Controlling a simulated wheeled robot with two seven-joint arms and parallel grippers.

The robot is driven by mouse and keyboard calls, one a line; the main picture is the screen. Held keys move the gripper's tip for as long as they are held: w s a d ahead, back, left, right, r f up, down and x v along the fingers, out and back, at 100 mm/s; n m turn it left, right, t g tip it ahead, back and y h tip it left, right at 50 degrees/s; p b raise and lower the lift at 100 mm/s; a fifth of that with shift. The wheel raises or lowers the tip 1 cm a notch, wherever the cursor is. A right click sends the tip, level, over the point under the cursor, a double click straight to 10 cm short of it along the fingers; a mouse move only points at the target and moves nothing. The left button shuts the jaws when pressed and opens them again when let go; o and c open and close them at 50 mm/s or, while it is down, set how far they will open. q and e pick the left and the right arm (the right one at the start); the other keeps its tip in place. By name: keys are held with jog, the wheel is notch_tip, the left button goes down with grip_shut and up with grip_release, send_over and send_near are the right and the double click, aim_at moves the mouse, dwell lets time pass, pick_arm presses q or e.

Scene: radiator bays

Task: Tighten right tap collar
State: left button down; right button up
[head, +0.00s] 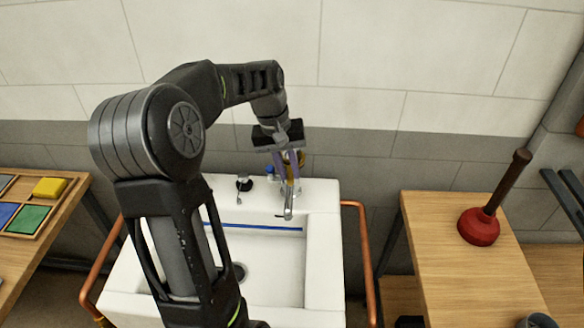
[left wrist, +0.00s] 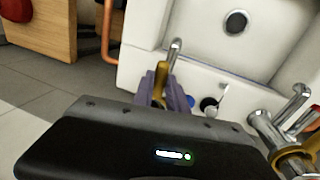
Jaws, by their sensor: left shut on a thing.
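The right tap (head: 288,205) stands at the back right of the white sink (head: 324,235). Its chrome spout also shows in the left wrist view (left wrist: 173,55). Its brass-coloured collar (left wrist: 160,80) sits at the purple fingers and is partly hidden by them; a little of it shows in the head view too. My left gripper (head: 286,178) comes down over the tap from above, its fingers shut on the collar. A second chrome tap (left wrist: 268,130) with its own brass collar (left wrist: 292,160) is at the right of the wrist view; my arm hides it in the head view. My right gripper is not in view.
A black round fitting (head: 243,184) and a blue knob (head: 269,170) stand on the ledge left of the right tap. Copper pipes (head: 366,260) run down both sides. A red plunger (head: 478,227) stands on the right bench; coloured blocks (head: 50,187) lie at left.

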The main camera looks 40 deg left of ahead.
pick_arm(q)
jog(key=shift+s+a+m, duration=0.15)
jog(key=shift+a+m, duration=0.05)
jog(key=shift+m, duration=0.2)
dwell(0.3)
jog(key=c, duration=1.3)
grip_release()
jog(key=shift+r, duration=0.1)
jog(key=shift+s+a+r, duration=0.15)
jog(key=shift+a+r, duration=0.05)
jog(key=shift+r, duration=1.05)
jog(key=shift+s+a+r, duration=0.15)
jog(key=shift+a+r, duration=0.05)
jog(key=shift+r, duration=1)
jog(key=shift+s+a+r, duration=0.15)
jog(key=shift+a+r, duration=0.05)
jog(key=shift+r, duration=1.05)
